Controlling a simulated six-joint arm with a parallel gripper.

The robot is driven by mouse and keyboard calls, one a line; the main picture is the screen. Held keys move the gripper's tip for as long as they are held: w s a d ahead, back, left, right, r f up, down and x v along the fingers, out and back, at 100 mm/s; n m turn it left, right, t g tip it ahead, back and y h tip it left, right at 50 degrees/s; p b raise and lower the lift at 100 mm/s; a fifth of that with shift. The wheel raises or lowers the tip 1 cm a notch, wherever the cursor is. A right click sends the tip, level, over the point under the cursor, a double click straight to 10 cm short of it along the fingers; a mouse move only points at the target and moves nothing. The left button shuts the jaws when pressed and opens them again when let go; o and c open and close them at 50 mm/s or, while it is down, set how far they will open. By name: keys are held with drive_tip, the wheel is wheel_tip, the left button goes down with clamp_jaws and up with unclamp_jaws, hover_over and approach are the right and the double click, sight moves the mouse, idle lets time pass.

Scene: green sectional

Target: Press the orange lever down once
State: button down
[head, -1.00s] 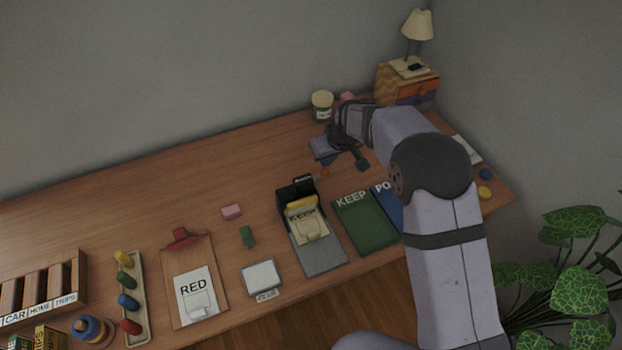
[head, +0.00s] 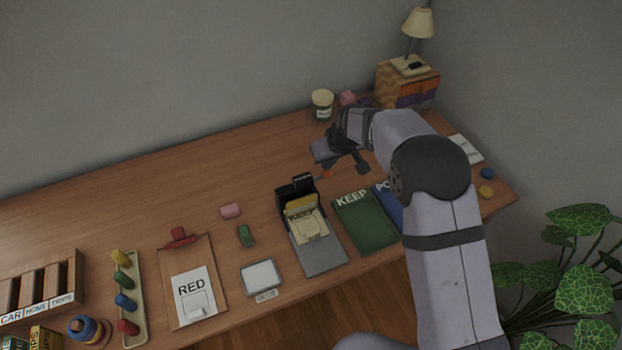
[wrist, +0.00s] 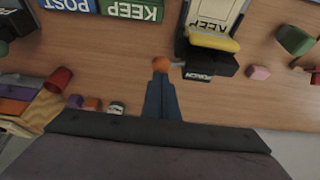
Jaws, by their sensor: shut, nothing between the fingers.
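The orange lever knob (head: 327,174) sits at the end of a short bar on the right side of a black device (head: 297,187). This device has a yellow bar (head: 302,204) over a cream card marked KEEP. In the wrist view the orange knob (wrist: 161,64) lies just beyond my fingertips, with the black device (wrist: 207,62) to its right. My gripper (head: 328,165) is over the knob in the head view. In the wrist view my gripper (wrist: 161,76) is shut and empty, with its tips overlapping the knob's near edge. I cannot tell whether they touch.
A green KEEP folder (head: 366,222) and a blue folder lie right of the device. A jar (head: 322,104) and small drawer unit (head: 408,84) stand behind. The back-left table is clear.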

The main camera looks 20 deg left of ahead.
sight(328, 171)
drive_tip(key=shift+d+f+b, duration=0.1)
drive_tip(key=shift+f+b, duration=1.25)
drive_tip(key=shift+f, duration=0.65)
drive_tip(key=shift+r, duration=0.1)
wheel_tip(328, 171, up, 12)
drive_tip(key=p, duration=0.8)
idle(0.5)
